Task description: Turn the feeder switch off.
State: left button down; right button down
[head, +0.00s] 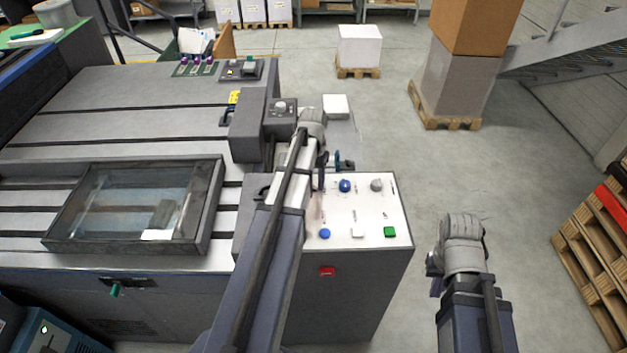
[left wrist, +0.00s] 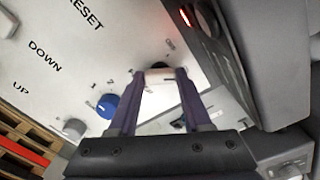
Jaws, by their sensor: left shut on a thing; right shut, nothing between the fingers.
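A white control panel (head: 402,226) tops the grey cabinet. My left gripper (head: 322,180) is over the panel's left part, its arm hiding that side. In the left wrist view its two purple fingers (left wrist: 163,73) reach down to the panel, shut on a small pale switch (left wrist: 159,71) beside an "OFF" label. I take this to be the feeder switch; its own label and exact setting cannot be read. My right gripper (head: 434,277) is shut and empty, off the panel's right side.
On the panel are a blue knob (head: 345,186), a grey knob (head: 376,185), a blue button (head: 325,233), a white button (head: 358,233) and a green button (head: 390,232). A red button (head: 327,271) is on the cabinet front. A grey housing (left wrist: 222,60) stands close beside my left fingers.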

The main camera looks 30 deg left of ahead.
aim_at(314, 183)
pick_arm(q)
jog(key=shift+n, duration=0.3)
jog(key=n, duration=1.1)
jog(key=shift+n, duration=0.4)
dwell(0.5)
jog(key=shift+c, duration=1.7)
grip_release()
notch_tip(314, 183, up, 8)
jog(key=p, duration=0.8)
